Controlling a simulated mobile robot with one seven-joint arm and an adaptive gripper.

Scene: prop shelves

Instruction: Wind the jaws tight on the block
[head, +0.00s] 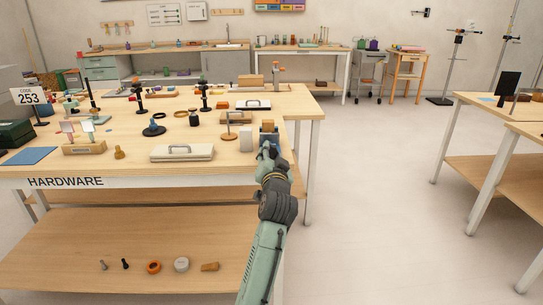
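A small blue-grey vise (263,135) stands at the near right corner of the hardware table (110,183). An orange-brown wooden block (268,125) shows at the top of the vise, apparently between its jaws. Whether the jaws touch the block is too small to tell. My gripper (267,151) is at the near side of the vise, by its front end. The gripper hides the lower front of the vise, and any handle there. I cannot tell whether its fingers are open or shut.
A white block (246,139) and a round wooden stand (229,136) are close left of the vise. A pale case (182,153) lies further left. The shelf below (120,245) holds several small parts. Floor (375,180) is clear to the right.

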